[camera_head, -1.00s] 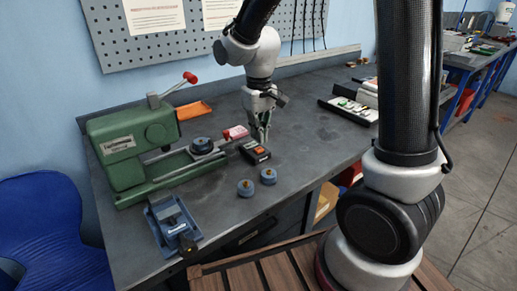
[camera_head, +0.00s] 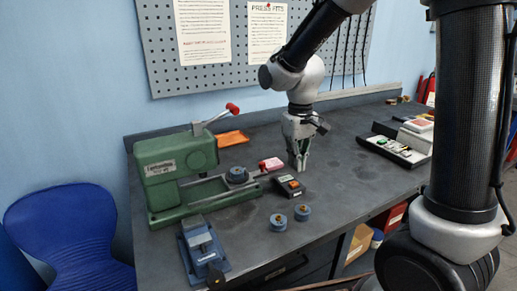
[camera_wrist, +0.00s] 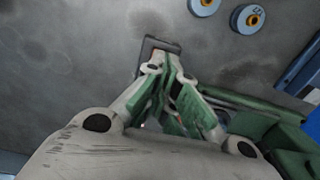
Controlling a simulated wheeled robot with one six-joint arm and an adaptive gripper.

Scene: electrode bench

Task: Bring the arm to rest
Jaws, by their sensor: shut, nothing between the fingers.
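My gripper (camera_head: 299,166) hangs from my arm, pointing down over the dark bench (camera_head: 345,205), its fingers shut and empty. It stands just behind a small black device with an orange top (camera_head: 290,187). In the wrist view the shut green-padded fingers of my gripper (camera_wrist: 165,85) fill the middle, and part of a dark object (camera_wrist: 158,46) shows beyond the tips. Whether the tips touch the bench or the device I cannot tell.
A blue vise (camera_head: 203,250) and two blue discs (camera_head: 278,222) sit in front. Trays (camera_head: 395,150) stand right. A pegboard (camera_head: 345,40) backs the bench; a blue chair (camera_head: 70,235) stands left.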

